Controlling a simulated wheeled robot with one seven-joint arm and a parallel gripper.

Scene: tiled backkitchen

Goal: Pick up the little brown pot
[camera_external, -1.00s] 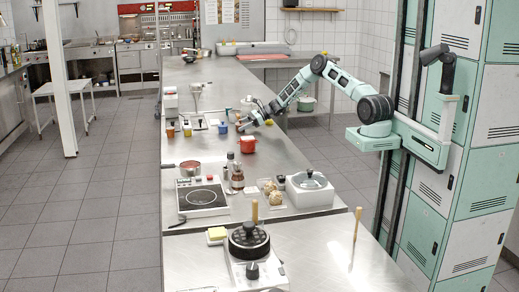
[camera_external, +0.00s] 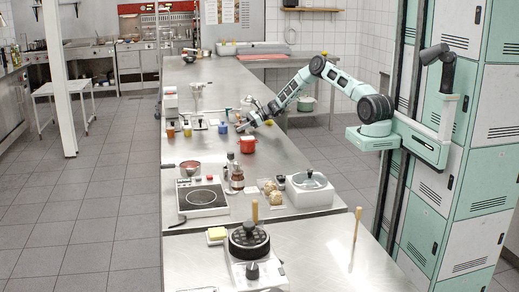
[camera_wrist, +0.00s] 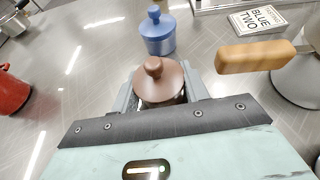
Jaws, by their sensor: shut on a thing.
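The little brown pot (camera_wrist: 160,88), with a round knob on its lid, sits between the two grey fingers of my gripper (camera_wrist: 158,98) in the wrist view. My gripper is shut on it, one finger on each side. In the external view my gripper (camera_external: 244,126) is low over the far counter, just behind the red pot. The brown pot cannot be made out there. Whether its base touches the counter cannot be told.
A blue lidded pot (camera_wrist: 158,34) stands just beyond the brown one. A red pot (camera_wrist: 12,94) is at the left. A wooden handle (camera_wrist: 255,56) and a "BLUE TWO" sign (camera_wrist: 258,20) are at the right. Bare steel counter (camera_external: 283,160) lies in front.

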